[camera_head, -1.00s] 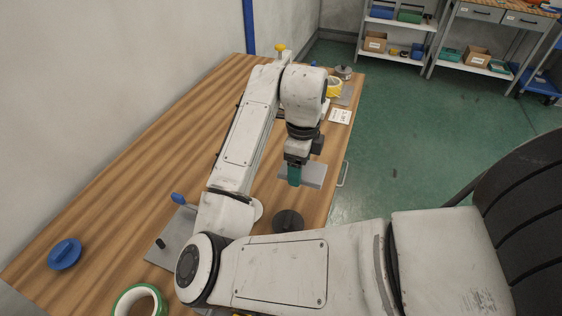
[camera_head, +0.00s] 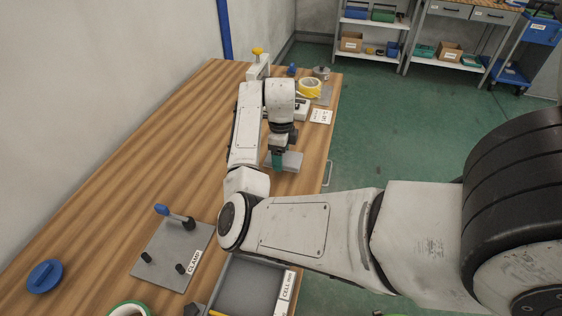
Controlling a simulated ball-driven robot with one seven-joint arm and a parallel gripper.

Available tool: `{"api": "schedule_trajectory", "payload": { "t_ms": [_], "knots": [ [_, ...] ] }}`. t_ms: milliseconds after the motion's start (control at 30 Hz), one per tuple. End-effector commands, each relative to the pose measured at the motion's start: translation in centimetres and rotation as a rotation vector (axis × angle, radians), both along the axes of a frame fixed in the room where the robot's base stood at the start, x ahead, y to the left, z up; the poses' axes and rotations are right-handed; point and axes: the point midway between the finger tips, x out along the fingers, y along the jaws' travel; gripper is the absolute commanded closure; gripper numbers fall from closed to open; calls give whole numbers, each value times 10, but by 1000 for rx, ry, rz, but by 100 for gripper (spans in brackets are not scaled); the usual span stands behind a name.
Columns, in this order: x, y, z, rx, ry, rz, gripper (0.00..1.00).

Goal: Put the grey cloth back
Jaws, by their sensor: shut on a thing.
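The grey cloth (camera_head: 292,161) shows as a flat grey slab at my gripper, over the right side of the wooden bench (camera_head: 120,175). My gripper (camera_head: 278,162) points down with its teal fingers shut on the cloth. The fingers cover the cloth's left part. I cannot tell whether the cloth touches the bench top or hangs just above it.
Behind the gripper stand a white device with a yellow knob (camera_head: 258,52), a yellow tape roll (camera_head: 309,87) and a white card (camera_head: 321,117). Nearer are a clamp plate (camera_head: 165,262), a grey tray (camera_head: 245,287), a blue disc (camera_head: 45,276) and a green ring (camera_head: 128,309).

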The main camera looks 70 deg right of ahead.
Motion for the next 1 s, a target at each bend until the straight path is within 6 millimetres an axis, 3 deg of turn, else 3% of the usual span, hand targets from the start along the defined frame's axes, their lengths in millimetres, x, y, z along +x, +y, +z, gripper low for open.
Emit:
{"api": "schedule_trajectory", "payload": {
  "t_ms": [300,700,733,1000],
  "knots": [
    [1,-3,-34,1,0,0,57],
    [1,-3,-39,1,0,-1,57],
    [1,-3,-39,1,0,-1,27],
    [1,-3,-38,1,0,-1,3]
  ]
}}
